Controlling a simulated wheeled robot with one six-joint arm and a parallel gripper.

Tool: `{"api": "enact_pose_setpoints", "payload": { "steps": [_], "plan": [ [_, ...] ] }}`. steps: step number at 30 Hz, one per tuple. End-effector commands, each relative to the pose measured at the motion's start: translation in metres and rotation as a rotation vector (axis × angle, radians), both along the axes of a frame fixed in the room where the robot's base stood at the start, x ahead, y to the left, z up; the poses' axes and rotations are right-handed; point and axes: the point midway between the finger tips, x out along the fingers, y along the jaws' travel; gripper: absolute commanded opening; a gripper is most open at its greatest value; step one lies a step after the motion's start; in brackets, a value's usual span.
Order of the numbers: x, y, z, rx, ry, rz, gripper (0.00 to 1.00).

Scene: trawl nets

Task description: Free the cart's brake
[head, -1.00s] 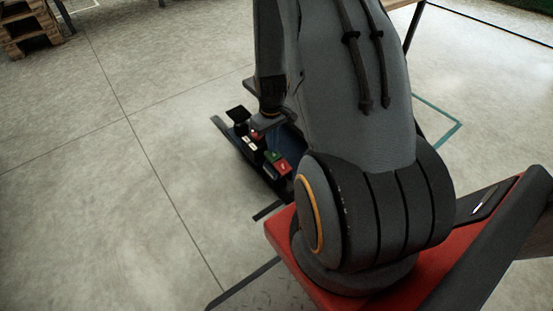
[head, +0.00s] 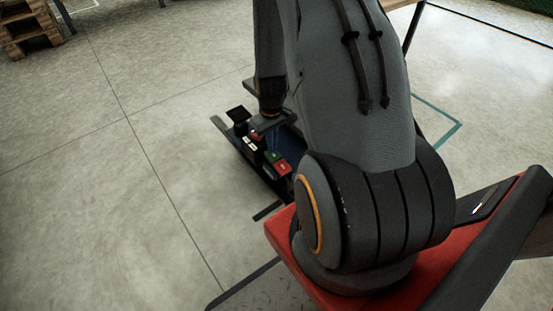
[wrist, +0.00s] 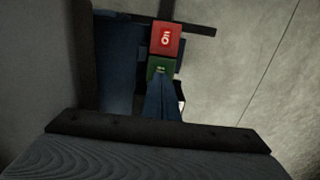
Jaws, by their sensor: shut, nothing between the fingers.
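The cart (head: 219,124) is a low dark blue and black frame on the floor, partly hidden by my arm. It has a red pad (head: 283,167) with a white mark and a green pad (head: 272,156) beside it. In the wrist view the red pad (wrist: 166,38) seems to read "ON", and the green pad (wrist: 160,67) lies just below it. My gripper (wrist: 161,80) is shut and empty, its tips over or against the green pad; I cannot tell whether they touch. In the head view my gripper is mostly hidden behind my wrist.
A wooden pallet stack (head: 28,28) stands far off at the upper left. A small black panel (head: 238,114) rises from the cart. A teal line (head: 445,138) marks the floor at right. The floor left of the cart is clear.

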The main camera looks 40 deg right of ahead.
Motion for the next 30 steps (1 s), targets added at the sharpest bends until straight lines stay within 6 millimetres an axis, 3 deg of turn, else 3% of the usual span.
{"api": "enact_pose_setpoints", "payload": {
  "steps": [24, 30],
  "plan": [
    [-0.001, 0.0, 0.061, 0.0, 0.0, 0.0, 0.0],
    [0.0, 0.0, 0.068, 0.0, 0.0, 0.0, 0.0]
  ]
}}
